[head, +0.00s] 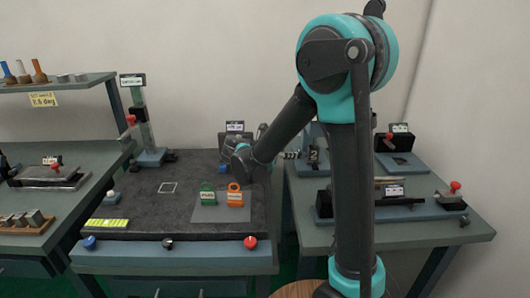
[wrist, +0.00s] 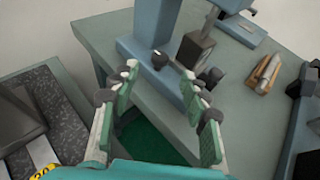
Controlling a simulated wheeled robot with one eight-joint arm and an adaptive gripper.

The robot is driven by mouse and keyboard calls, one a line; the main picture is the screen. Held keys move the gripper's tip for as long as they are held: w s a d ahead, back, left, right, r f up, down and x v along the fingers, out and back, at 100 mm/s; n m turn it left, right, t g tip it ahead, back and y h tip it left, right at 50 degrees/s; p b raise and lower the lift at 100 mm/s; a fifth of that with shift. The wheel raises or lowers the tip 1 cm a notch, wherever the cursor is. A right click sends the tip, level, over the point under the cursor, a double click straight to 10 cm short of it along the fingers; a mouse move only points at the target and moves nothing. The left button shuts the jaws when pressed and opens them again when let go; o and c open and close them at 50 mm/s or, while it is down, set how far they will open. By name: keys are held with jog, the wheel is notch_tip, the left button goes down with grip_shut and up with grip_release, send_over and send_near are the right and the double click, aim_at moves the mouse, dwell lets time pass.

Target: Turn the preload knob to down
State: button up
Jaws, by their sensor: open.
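A dark knob (wrist: 160,61) with a small pale mark at its top edge sits on a blue-grey upright block (wrist: 146,40) in the wrist view. No readable label shows which knob it is, so I cannot confirm it is the preload knob. My gripper (wrist: 158,76) is open, its green-padded fingers spread to either side of this knob and apparently just short of it. Nothing is between the pads. In the head view my gripper (head: 289,155) points right at the left edge of the right bench; the knob cannot be made out there.
A second dark knob (wrist: 211,76) sits close to the right finger. The right bench (head: 430,232) also carries a red-knobbed fixture (head: 453,188). The dark mat (head: 140,205) on the middle bench holds green (head: 208,195) and orange (head: 235,195) tagged pieces.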

jog(key=v, duration=1.1)
jog(key=shift+s, duration=0.1)
